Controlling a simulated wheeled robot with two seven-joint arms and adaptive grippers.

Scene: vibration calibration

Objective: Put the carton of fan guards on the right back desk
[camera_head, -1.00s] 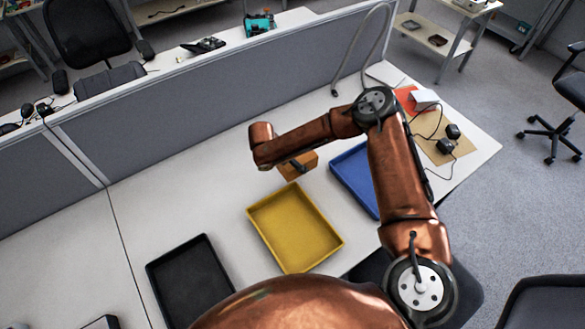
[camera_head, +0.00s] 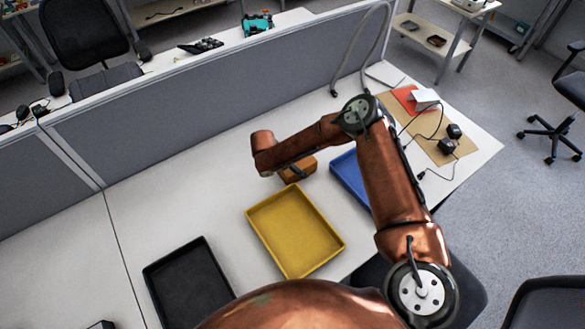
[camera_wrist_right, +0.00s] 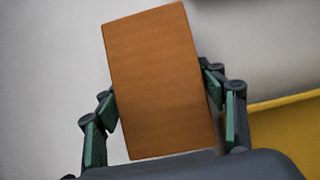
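The carton of fan guards (camera_head: 305,167), a plain brown box, stands on the near desk (camera_head: 160,222) behind the yellow tray, partly hidden by my right wrist. It fills the middle of the right wrist view (camera_wrist_right: 160,80), tilted slightly in the picture. My right gripper (camera_wrist_right: 162,100) straddles it, one finger along each side, with its fingertips hidden by the box. I cannot tell whether the fingers press on it. In the head view the right gripper (camera_head: 297,172) is small and dark against the carton. My left gripper is not in view.
A yellow tray (camera_head: 296,231), a black tray (camera_head: 187,285) and a blue tray (camera_head: 350,178) lie on the near desk. A grey divider (camera_head: 215,105) separates it from a back desk (camera_head: 225,50) carrying electronics and a teal device (camera_head: 257,24). Cables lie on a brown mat (camera_head: 438,140).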

